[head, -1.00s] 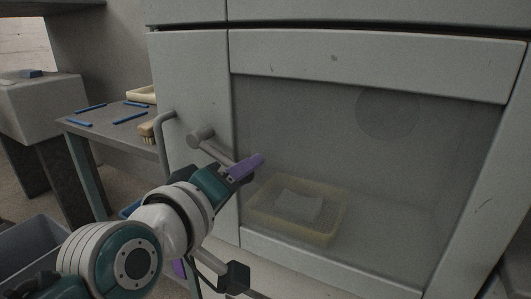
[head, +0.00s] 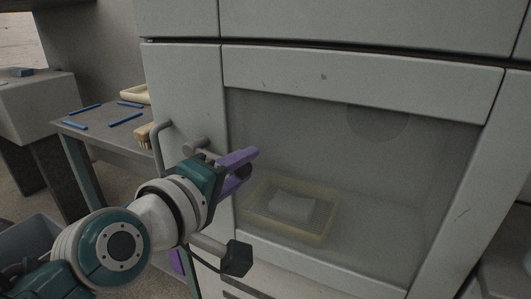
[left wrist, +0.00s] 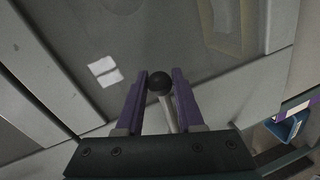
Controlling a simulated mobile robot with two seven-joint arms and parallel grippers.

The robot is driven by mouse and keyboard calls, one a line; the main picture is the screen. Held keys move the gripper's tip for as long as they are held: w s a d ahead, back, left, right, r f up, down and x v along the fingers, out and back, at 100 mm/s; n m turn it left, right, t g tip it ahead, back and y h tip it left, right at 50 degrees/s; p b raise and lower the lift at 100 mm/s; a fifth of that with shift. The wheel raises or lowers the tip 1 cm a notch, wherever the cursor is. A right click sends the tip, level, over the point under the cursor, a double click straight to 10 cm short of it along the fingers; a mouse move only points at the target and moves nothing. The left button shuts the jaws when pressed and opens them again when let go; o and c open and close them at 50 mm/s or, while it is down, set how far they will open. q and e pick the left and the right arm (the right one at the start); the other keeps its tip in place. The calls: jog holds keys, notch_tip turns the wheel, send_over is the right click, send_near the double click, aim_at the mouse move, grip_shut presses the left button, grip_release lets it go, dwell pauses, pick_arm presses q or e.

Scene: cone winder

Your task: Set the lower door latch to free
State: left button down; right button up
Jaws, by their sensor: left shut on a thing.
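The lower door latch is a grey lever on a round pivot (head: 195,146) at the left of the glazed lower door (head: 300,70). It slopes to the right, and its far end is hidden behind my left gripper (head: 240,168) in the head view. In the left wrist view the lever's black ball knob (left wrist: 159,82) sits between the two purple fingers of my left gripper (left wrist: 160,80), which is shut on it. The lever's bar runs from the knob toward the gripper's palm. My right gripper is not in view.
A bent grey handle (head: 156,146) stands left of the latch. Behind the door window lies a yellow tray (head: 262,231) with a pale block. A side table (head: 92,132) holds blue sticks and a brush. A grey bin (head: 28,238) stands at the lower left.

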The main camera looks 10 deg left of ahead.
pick_arm(q)
jog(key=c, duration=0.8)
grip_release()
jog(key=shift+s+a+r, duration=0.15)
jog(key=shift+s, duration=0.2)
jog(key=p+v, duration=0.2)
jog(key=v, duration=0.7)
jog(key=shift+p, duration=0.4)
